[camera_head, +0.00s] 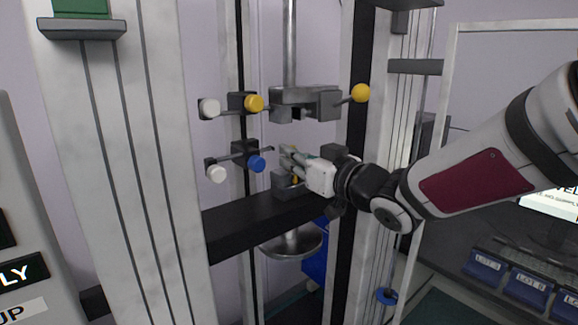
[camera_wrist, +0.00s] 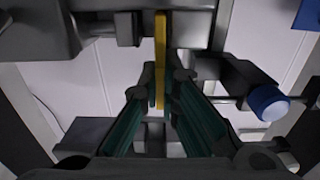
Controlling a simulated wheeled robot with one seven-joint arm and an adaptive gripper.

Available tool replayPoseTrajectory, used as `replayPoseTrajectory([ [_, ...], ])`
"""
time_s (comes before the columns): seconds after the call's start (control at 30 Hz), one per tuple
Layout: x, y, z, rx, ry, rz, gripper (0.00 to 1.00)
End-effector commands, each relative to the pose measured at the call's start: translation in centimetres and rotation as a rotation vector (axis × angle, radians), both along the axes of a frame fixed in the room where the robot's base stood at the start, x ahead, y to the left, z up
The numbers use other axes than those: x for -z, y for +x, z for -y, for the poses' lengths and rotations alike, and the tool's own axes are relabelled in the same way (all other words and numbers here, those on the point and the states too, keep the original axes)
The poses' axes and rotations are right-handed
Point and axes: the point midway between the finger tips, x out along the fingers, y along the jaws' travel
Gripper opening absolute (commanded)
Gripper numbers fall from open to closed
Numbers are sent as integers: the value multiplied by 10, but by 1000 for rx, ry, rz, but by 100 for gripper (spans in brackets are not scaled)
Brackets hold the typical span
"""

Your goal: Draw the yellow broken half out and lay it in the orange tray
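The yellow broken half (camera_wrist: 160,62) is a thin upright strip in the wrist view. Its upper part in that picture runs up to the grey clamp (camera_wrist: 205,25), and its other end lies between my fingers. In the head view only a small yellow bit (camera_head: 295,180) shows at the lower clamp (camera_head: 288,186), partly hidden by my gripper (camera_head: 287,158). The fingers of my gripper (camera_wrist: 161,85) straddle the strip, with what look like narrow gaps on both sides; firm contact is not visible. The orange tray is not in view.
The upper clamp (camera_head: 304,103) hangs above, with yellow knobs (camera_head: 254,103) (camera_head: 360,93). A blue knob (camera_head: 257,163) sits close left of my gripper, and also shows in the wrist view (camera_wrist: 269,102). A black crossbar (camera_head: 250,224) and frame columns surround the space. Blue bins (camera_head: 484,265) stand lower right.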

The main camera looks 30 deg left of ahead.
Motion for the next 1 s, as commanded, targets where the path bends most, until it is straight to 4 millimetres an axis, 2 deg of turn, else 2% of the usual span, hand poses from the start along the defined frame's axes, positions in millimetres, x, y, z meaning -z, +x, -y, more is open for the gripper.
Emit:
replayPoseTrajectory([
  [1.0,-1,-22,51,0,1,0,0],
])
